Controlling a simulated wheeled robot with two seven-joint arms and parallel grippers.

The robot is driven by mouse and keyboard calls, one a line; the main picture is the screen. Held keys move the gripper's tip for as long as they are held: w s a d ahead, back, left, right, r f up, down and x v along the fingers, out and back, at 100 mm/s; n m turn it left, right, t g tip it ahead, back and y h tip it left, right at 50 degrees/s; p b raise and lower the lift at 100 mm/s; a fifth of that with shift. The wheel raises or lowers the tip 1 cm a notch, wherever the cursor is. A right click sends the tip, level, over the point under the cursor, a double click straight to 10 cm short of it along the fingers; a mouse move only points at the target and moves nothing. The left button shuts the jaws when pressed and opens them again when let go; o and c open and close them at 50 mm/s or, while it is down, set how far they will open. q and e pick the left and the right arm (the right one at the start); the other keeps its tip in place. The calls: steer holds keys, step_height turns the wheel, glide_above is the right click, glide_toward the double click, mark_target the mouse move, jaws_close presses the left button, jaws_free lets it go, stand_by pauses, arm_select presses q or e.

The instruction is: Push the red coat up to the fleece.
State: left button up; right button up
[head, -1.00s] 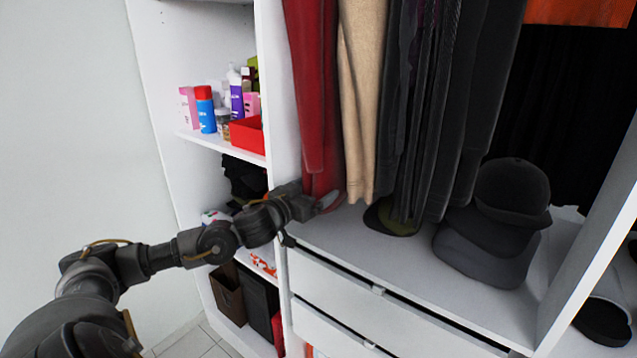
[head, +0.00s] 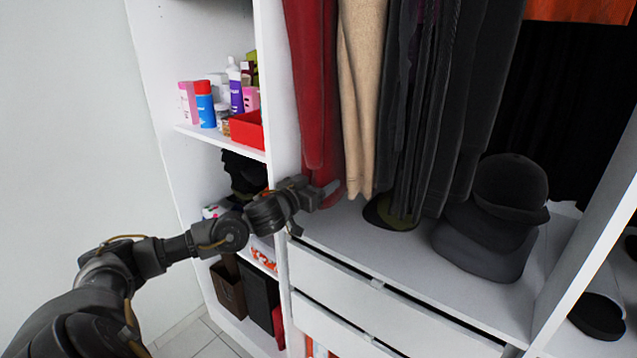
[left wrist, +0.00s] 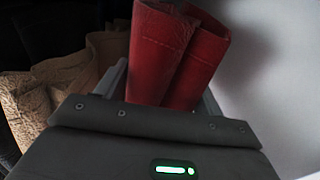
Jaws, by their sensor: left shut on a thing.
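The red coat (head: 312,90) hangs at the left end of the hanging space, beside the white upright panel. The beige fleece (head: 358,100) hangs immediately to its right, and in the head view their edges nearly meet. My left gripper (head: 327,193) is at the coat's lower end. In the left wrist view, the coat (left wrist: 175,50) stands between the two fingers (left wrist: 163,88), and the gripper is shut on it. The fleece (left wrist: 55,90) lies to the left of the fingers there. My right gripper is not in view.
Dark garments (head: 440,110) hang right of the fleece. Below them are an olive-and-black cap (head: 392,216) and stacked dark hats (head: 495,220) on the white drawer top (head: 345,235). Left of the panel, a shelf (head: 215,138) holds bottles and a red box (head: 247,130).

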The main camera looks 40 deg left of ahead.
arm_select(q)
steer(key=c, duration=0.6)
steer(key=shift+d, duration=0.55)
steer(key=shift+c, duration=0.2)
steer(key=shift+d, duration=0.25)
steer(key=shift+d, duration=0.35)
steer(key=shift+d+f, duration=0.1)
steer(key=shift+d, duration=1.35)
steer(key=o, duration=1.8)
